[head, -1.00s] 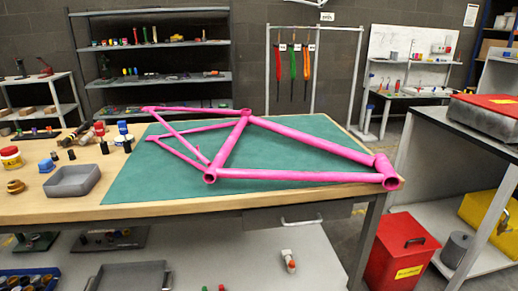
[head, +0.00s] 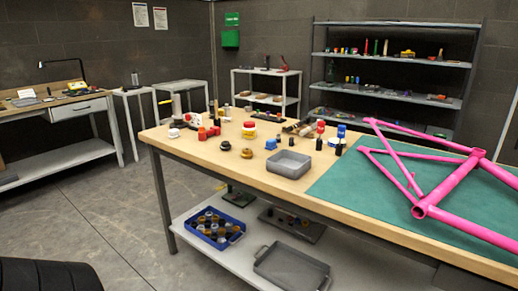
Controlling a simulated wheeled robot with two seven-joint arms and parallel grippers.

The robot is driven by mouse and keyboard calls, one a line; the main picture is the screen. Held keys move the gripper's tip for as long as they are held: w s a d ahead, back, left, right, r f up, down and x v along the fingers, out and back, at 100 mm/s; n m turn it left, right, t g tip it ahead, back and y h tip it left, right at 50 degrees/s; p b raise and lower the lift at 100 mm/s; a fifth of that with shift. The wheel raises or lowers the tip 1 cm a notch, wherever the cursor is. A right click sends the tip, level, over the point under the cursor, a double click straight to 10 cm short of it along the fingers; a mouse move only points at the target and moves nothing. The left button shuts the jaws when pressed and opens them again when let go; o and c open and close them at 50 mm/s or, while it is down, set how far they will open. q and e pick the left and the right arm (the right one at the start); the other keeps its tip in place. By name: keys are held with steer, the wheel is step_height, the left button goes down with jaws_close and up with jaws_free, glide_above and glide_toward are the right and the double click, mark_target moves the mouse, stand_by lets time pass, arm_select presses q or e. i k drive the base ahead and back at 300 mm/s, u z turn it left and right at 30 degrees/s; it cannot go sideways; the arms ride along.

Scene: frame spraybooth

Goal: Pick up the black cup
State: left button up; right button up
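Several small black cylindrical pieces stand on the wooden workbench (head: 290,190). One black piece (head: 319,143) is behind the grey tray, and another black piece (head: 338,149) is at the edge of the green mat. They are too small to tell whether either is a cup. Neither of my grippers shows in the head view.
A pink frame (head: 455,178) lies on the green mat (head: 350,190). A blue crate (head: 215,228) is on the lower shelf. Open floor lies left.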

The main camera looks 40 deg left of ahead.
mark_target(226, 146)
steer(key=u, duration=2.7)
steer(key=i, duration=1.05)
steer(key=u, duration=0.45)
steer(key=i, duration=0.95)
steer(key=z, duration=0.6)
